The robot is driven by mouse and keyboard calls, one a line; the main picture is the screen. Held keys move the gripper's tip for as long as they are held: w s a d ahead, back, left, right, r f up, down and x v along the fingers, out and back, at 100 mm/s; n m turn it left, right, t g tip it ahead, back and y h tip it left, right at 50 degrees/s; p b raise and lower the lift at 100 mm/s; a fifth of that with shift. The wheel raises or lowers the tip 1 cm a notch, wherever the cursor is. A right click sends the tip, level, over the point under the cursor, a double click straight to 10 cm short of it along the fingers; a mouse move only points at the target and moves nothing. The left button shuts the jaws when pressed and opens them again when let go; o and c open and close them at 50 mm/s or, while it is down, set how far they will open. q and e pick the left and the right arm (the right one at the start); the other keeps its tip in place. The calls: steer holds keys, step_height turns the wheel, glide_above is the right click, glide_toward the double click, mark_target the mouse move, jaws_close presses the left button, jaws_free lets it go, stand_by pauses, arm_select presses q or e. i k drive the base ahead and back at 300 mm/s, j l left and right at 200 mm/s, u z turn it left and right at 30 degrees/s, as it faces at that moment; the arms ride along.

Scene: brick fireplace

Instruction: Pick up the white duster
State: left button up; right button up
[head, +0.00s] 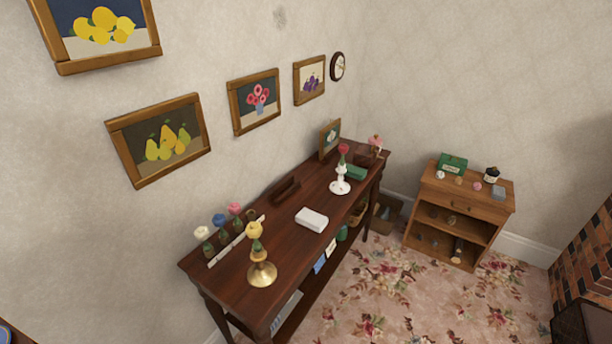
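On the dark wooden console table (285,243) along the left wall, a narrow white rack (236,241) holds several upright pieces with fluffy heads and dark green lower parts. The leftmost has a white head (202,232) and looks like the white duster. Beside it in the row are a blue head (219,219) and a pink head (234,208). Neither of my grippers is in view.
A white folded block (312,219) lies mid-table. A white candlestick (340,186) with a red head stands farther back, near a picture frame (330,138). A small wooden cabinet (459,209) stands in the corner. The floral carpet (385,295) in front is clear.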

mark_target(316, 222)
steer(key=i+l+u, duration=0.1)
steer(key=u, duration=0.35)
steer(key=l+u, duration=0.15)
steer(key=u, duration=0.25)
steer(key=i+l+u, duration=0.1)
steer(key=u, duration=0.35)
steer(key=i+l+u, duration=0.1)
steer(key=l+u, duration=0.2)
steer(key=l, duration=0.9)
steer(key=l+u, duration=0.25)
steer(key=l, duration=0.95)
